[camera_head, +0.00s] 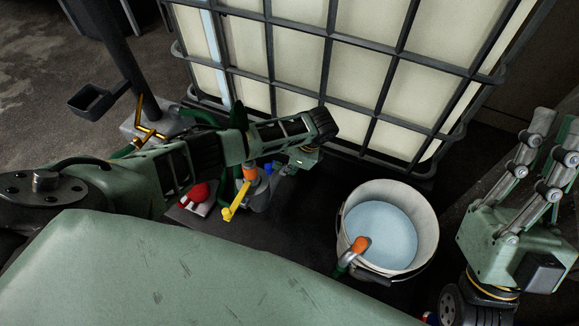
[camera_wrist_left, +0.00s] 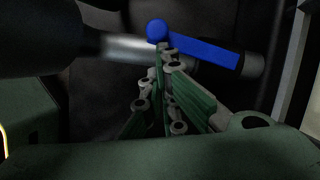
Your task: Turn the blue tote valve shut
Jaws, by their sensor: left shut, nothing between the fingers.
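The blue valve handle (camera_wrist_left: 205,48) shows in the left wrist view as a flat lever with a rounded knob, beside a metal pipe. In the head view only a small blue part (camera_head: 268,168) of it shows, low at the front of the caged tote (camera_head: 327,58). My left gripper (camera_wrist_left: 165,52) is shut and empty, its fingertips at the knob end of the lever; I cannot tell whether they touch. In the head view my left gripper (camera_head: 283,168) is mostly hidden under the wrist. My right gripper (camera_head: 556,124) is open and empty at the right.
A yellow lever (camera_head: 236,200) and a red valve part (camera_head: 193,194) sit left of the blue handle. A dark post (camera_head: 118,55) stands at left.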

